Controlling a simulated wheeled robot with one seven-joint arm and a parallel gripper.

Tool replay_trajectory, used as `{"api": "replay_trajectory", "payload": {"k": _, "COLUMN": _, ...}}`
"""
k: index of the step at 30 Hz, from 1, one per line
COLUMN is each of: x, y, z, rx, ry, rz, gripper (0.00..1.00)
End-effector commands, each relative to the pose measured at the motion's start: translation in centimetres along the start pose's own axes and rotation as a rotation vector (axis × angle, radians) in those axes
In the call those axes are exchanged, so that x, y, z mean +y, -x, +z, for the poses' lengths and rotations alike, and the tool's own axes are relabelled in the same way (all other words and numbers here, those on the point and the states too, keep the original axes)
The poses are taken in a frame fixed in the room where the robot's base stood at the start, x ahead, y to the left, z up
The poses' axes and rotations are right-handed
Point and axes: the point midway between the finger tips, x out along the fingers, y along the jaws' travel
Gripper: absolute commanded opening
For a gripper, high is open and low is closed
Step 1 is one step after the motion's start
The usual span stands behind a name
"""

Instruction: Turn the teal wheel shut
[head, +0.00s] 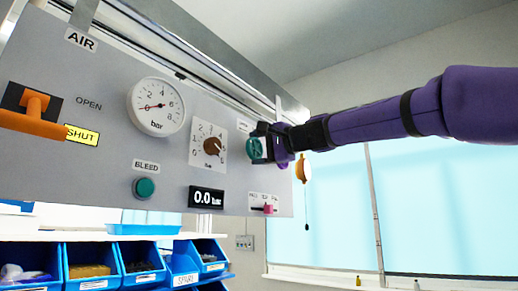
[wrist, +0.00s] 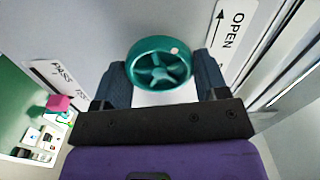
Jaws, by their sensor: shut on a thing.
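The teal wheel (head: 253,149) is a spoked handwheel at the right part of the grey panel. It also shows in the wrist view (wrist: 158,64), face on, with a pale dot on its rim at the upper right. My gripper (head: 268,145) reaches it from the right. In the wrist view my gripper (wrist: 161,72) has a dark finger on each side of the wheel and is shut on its rim. The label OPEN (wrist: 228,33) with an arrow is right of the wheel. In the head view my gripper hides part of the wheel.
The panel also bears a gauge (head: 157,107), a brown knob (head: 213,146), an orange lever (head: 35,110) by a SHUT label, a teal bleed button (head: 144,187), a display (head: 206,197) reading 0.0 bar and a pink slider (head: 268,209). Blue bins (head: 90,264) stand below.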

Motion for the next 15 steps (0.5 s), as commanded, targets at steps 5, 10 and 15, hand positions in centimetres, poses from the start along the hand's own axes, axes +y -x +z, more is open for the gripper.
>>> {"api": "replay_trajectory", "payload": {"k": 5, "x": 0.16, "y": -0.03, "z": 0.0, "rx": -0.001, "ry": -0.168, "rz": 0.003, "gripper": 0.43}}
{"api": "replay_trajectory", "payload": {"k": 10, "x": 0.2, "y": -0.02, "z": -0.02, "rx": 0.0, "ry": -0.329, "rz": 0.003, "gripper": 0.43}}
{"api": "replay_trajectory", "payload": {"k": 15, "x": 0.24, "y": -0.02, "z": -0.04, "rx": 0.0, "ry": -0.491, "rz": 0.003, "gripper": 0.43}}
